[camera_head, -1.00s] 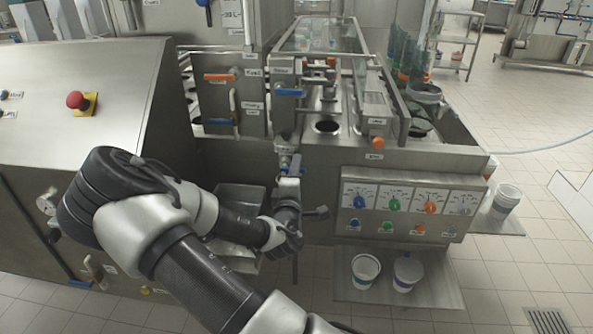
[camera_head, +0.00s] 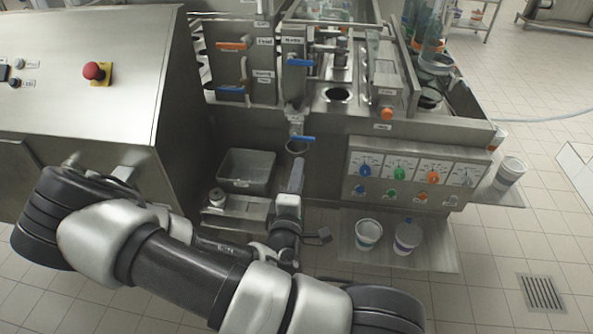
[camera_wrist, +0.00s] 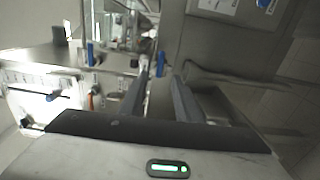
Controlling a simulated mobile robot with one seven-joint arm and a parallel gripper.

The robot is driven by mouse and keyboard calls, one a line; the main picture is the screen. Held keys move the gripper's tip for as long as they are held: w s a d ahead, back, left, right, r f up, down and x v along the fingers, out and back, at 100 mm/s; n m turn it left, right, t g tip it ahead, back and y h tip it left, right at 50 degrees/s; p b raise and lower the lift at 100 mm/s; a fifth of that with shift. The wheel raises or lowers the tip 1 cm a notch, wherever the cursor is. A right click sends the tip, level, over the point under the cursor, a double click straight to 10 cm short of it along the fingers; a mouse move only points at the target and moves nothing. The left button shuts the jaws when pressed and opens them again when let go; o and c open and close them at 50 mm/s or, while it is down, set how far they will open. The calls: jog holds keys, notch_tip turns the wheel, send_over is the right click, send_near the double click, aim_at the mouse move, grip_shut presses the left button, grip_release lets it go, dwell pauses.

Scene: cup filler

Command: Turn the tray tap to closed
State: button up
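A small tap with a blue lever (camera_head: 302,138) sits on the pipe below the machine's front, above and right of the grey metal tray (camera_head: 247,152). I take it as the tray tap; its label cannot be read. Its lever lies about level, pointing right. My gripper (camera_head: 297,163) is just below the tap, fingers up, apart from the lever. In the wrist view my gripper (camera_wrist: 160,78) is open and empty, its two fingers spread. A blue lever (camera_wrist: 161,65) shows beyond the fingertips, between them.
Higher blue levers (camera_head: 300,63) (camera_head: 231,90) and an orange lever (camera_head: 232,46) are on the machine's front. A dial panel (camera_head: 412,178) juts out to the right, with white tubs (camera_head: 368,234) on a shelf below. A red emergency button (camera_head: 93,71) is at left.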

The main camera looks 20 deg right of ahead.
jog(key=shift+p+v, duration=0.4)
jog(key=shift+v, duration=0.8)
